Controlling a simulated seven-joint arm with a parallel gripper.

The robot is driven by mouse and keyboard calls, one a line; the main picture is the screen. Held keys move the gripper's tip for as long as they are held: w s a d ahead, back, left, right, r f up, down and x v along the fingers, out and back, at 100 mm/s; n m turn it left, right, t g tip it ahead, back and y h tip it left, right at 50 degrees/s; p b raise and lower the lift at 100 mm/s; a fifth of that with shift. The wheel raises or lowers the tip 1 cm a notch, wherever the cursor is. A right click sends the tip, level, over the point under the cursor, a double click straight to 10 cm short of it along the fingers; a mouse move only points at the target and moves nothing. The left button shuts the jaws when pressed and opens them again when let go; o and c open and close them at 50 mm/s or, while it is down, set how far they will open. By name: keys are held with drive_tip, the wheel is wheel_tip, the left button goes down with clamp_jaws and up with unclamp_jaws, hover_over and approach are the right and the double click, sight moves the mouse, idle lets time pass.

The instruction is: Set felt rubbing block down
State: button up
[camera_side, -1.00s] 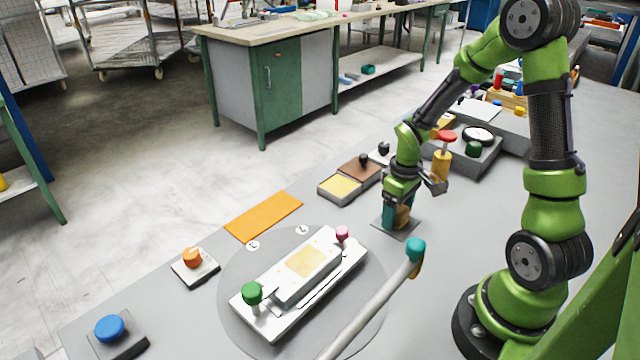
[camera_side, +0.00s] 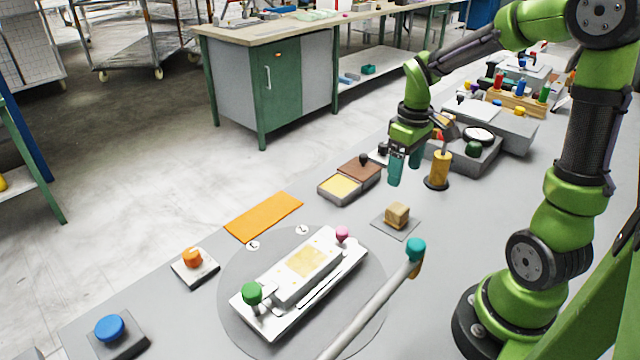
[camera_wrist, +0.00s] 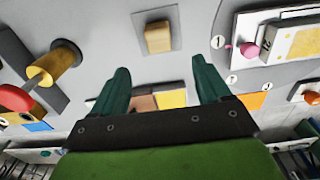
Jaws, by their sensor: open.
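The felt rubbing block (camera_side: 397,213) is a small tan block resting on a thin grey square pad (camera_side: 384,222) on the grey table. In the wrist view the block (camera_wrist: 158,37) sits on its pad ahead of the fingertips, with clear space between. My gripper (camera_side: 405,172) is up and behind the block in the side view, apart from it. Its two teal fingers are spread and empty. In the wrist view my gripper (camera_wrist: 163,82) shows the same wide gap between the fingers.
A yellow cylinder with a red top (camera_wrist: 45,75) stands close to my gripper. An open case with a yellow pad (camera_side: 340,187) lies left of it. The round plate (camera_side: 232,290) carries a white press with green and pink knobs. A teal-ended lever (camera_side: 415,250) reaches in front.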

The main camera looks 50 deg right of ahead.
drive_tip(key=s+a+r+m+t+y, duration=0.1)
drive_tip(key=s+a+r+m+t, duration=0.1)
drive_tip(key=a+r, duration=0.3)
drive_tip(key=s+a+r+m+t+y, duration=0.1)
drive_tip(key=s+a+r+t, duration=0.3)
drive_tip(key=a, duration=0.6)
drive_tip(key=shift+s+a+r+m+t, duration=0.2)
drive_tip(key=shift+r+m+t, duration=0.3)
drive_tip(key=shift+r, duration=0.25)
